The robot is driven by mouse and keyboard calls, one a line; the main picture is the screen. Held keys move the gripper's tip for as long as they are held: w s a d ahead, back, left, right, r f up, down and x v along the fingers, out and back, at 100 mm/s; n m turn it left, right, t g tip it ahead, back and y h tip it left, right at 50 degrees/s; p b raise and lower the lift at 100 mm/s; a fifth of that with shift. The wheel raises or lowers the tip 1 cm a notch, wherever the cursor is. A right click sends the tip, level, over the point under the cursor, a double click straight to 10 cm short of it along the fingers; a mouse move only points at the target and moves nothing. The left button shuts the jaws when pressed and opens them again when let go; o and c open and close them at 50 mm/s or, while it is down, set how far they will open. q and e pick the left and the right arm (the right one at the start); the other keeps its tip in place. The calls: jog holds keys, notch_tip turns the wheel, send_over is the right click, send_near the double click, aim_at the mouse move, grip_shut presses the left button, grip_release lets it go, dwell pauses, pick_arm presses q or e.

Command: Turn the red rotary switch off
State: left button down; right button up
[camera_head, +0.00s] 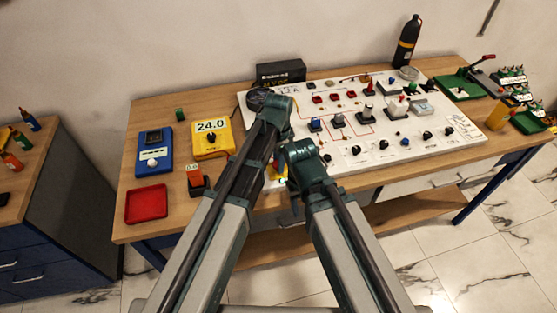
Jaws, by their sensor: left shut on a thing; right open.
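A red and yellow piece (282,170) shows in the narrow gap between my two arms at the board's lower left edge. It is mostly covered, and I cannot tell whether it is the red rotary switch. The white control panel (410,150) lies on the wooden table with knobs, levers and small red blocks (335,97) on it. My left arm reaches over its left end, and my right arm stops just nearer to me. Both grippers are hidden behind my own dark green arm joints, so their jaws and anything between them do not show.
Left on the table are a blue meter (154,160), a yellow box reading 24.0 (212,139), an orange-black device (198,181) and an empty red tray (146,203). A black bottle (408,42) and black box (280,73) stand behind. Green trays (458,88) are at right.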

pick_arm(q)
jog(key=n, duration=0.4)
jog(key=shift+n, duration=0.4)
jog(key=n, duration=0.8)
jog(key=shift+n, duration=2.2)
jog(key=shift+c, duration=1.4)
grip_release()
jog(key=shift+r, duration=0.1)
